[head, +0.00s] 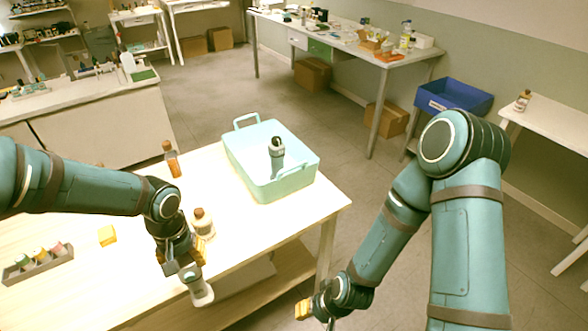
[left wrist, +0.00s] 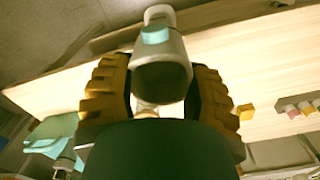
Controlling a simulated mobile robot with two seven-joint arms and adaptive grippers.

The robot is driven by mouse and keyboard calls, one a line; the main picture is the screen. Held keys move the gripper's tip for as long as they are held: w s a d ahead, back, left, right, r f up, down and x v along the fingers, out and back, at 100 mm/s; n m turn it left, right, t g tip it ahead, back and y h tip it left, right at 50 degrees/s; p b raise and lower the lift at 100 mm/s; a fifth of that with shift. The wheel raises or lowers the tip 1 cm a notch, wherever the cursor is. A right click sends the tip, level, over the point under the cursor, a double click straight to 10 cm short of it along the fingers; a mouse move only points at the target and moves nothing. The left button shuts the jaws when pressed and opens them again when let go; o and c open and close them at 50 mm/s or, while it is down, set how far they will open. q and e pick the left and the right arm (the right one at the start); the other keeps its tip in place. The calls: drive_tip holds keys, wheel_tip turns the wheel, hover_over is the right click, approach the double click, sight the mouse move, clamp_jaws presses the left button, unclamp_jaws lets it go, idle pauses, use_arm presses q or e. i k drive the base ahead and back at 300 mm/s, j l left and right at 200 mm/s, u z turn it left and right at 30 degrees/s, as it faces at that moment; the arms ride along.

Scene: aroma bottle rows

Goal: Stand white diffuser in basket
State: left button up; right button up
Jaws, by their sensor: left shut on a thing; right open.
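The white diffuser (head: 199,290) is a pale bottle held by my left gripper (head: 187,262) at the table's front edge. In the left wrist view the diffuser (left wrist: 161,75) sits between the two yellow-padded fingers (left wrist: 160,105) and shows a teal patch. The light teal basket (head: 296,182) stands at the table's far right, apart from the left gripper. A grey bottle with a dark top (head: 277,160) stands upright inside it. My right gripper (head: 312,309) is open, low in front of the table; its fingertips are partly hidden.
An amber bottle (head: 171,160) stands left of the basket. A yellow block (head: 107,236) and a grey rack with small bottles (head: 38,265) lie to the left. The tabletop right of the tan-capped bottle is clear.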

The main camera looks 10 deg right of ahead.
sight(260, 159)
drive_tip(key=i+l+z, duration=0.15)
drive_tip(key=z, duration=1.15)
drive_tip(key=i+z, duration=0.35)
drive_tip(key=i, duration=0.15)
drive_tip(key=i+z, duration=0.3)
drive_tip(key=i, duration=0.25)
drive_tip(key=i+u, duration=0.15)
drive_tip(key=i, duration=0.45)
drive_tip(key=i+l+u, duration=0.1)
drive_tip(key=i, duration=0.45)
drive_tip(key=i+u, duration=1.2)
drive_tip(key=u, duration=0.15)
drive_tip(key=i+j+u, duration=0.1)
drive_tip(key=u, duration=0.3)
drive_tip(key=i+l+u, duration=0.1)
drive_tip(key=i+u, duration=0.45)
drive_tip(key=u, duration=0.2)
drive_tip(key=i+u, duration=0.2)
drive_tip(key=u, duration=0.15)
drive_tip(key=i+l+u, duration=0.1)
drive_tip(key=u, duration=0.3)
drive_tip(key=i, duration=0.1)
